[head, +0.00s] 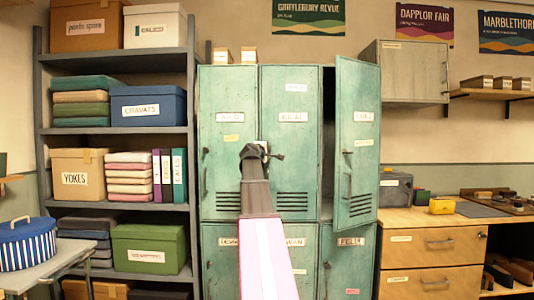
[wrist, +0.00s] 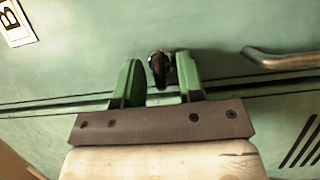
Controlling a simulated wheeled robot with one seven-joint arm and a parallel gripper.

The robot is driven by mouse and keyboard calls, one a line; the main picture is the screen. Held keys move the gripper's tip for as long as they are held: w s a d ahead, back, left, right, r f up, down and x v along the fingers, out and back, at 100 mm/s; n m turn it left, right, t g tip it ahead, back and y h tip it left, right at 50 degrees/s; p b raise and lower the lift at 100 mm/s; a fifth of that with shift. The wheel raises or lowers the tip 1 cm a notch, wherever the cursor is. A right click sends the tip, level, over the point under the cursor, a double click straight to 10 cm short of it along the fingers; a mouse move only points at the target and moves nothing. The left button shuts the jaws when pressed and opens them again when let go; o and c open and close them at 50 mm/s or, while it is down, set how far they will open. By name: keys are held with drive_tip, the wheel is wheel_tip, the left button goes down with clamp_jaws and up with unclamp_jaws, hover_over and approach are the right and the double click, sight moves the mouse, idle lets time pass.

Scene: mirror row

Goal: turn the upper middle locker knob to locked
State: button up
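The upper middle locker door (head: 290,95) is green, shut and labelled. Its knob (wrist: 161,68) is small and dark with a lighter spot, and shows in the wrist view between my fingertips. My gripper (head: 262,150) reaches the left edge of this door and hides the knob in the head view. In the wrist view my gripper (wrist: 158,80) has its two green fingers apart, one on each side of the knob. A gap shows on the left; the right finger is very close to the knob, and I cannot tell whether it touches. The knob's setting is unclear.
A metal handle (wrist: 285,60) lies right of the knob in the wrist view. The upper right locker door (head: 357,140) stands ajar, swung outward. The upper left locker (head: 222,100) is shut. A loaded shelf (head: 120,60) stands left, a wooden drawer unit (head: 432,245) right.

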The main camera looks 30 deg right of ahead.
drive_tip(key=shift+c, duration=0.3)
clamp_jaws()
drive_tip(key=shift+m, duration=0.3)
drive_tip(key=m+y, duration=0.1)
drive_tip(key=m, duration=0.2)
drive_tip(key=shift+r+g+y, duration=0.1)
drive_tip(key=shift+g+y, duration=0.2)
drive_tip(key=shift+g, duration=0.1)
drive_tip(key=m+y, duration=0.2)
drive_tip(key=m, duration=0.1)
drive_tip(key=shift+d+m, duration=0.1)
drive_tip(key=shift+m, duration=0.3)
drive_tip(key=m+y, duration=0.2)
drive_tip(key=m, duration=0.1)
drive_tip(key=shift+t, duration=0.4)
drive_tip(key=m+y, duration=0.1)
drive_tip(key=m, duration=0.1)
drive_tip(key=shift+s+d+m+t+y, duration=0.1)
drive_tip(key=shift+m+t+y, duration=0.3)
